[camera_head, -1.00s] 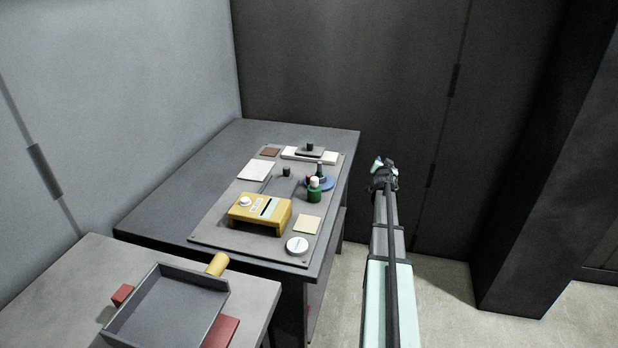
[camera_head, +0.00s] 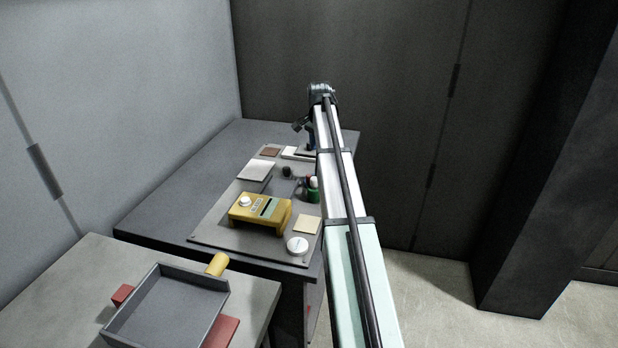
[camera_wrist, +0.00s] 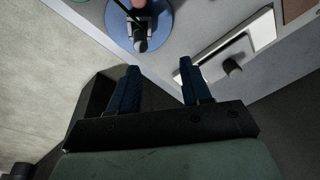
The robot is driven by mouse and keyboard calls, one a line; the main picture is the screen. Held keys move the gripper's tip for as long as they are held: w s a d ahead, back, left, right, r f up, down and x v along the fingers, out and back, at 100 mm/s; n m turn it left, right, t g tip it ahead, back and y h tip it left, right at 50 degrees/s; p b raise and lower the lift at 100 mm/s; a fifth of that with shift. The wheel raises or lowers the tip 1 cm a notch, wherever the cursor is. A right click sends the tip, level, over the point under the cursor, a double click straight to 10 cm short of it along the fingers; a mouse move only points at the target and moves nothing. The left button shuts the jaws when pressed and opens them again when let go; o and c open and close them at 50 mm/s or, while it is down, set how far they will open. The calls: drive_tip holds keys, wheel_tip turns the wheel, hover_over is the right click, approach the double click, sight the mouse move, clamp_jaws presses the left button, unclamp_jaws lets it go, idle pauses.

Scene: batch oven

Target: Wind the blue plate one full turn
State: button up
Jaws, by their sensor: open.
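The blue plate (camera_wrist: 165,38) is a round disc at the top of the wrist view. A dark upright post with a grey knob (camera_wrist: 140,42) stands on it, with a small red part near its base. In the head view my arm hides most of the plate. My gripper (camera_wrist: 159,68) is open, with two dark blue fingers apart and nothing between them. In the wrist view its fingertips appear just below the plate, the left one nearest the knob, apart from it as far as I can see.
A white bar with a black knob (camera_wrist: 232,66) lies right of the fingers in the wrist view. A grey tray (camera_head: 170,308) sits on the nearer table.

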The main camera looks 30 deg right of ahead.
wheel_tip(320, 180, up, 4)
drive_tip(key=g+y, duration=0.1)
drive_tip(key=g, duration=0.1)
hover_over(309, 175)
wheel_tip(309, 175, down, 14)
drive_tip(key=shift+w+r, duration=0.1)
drive_tip(key=shift+c, duration=0.3)
clamp_jaws()
idle(0.3)
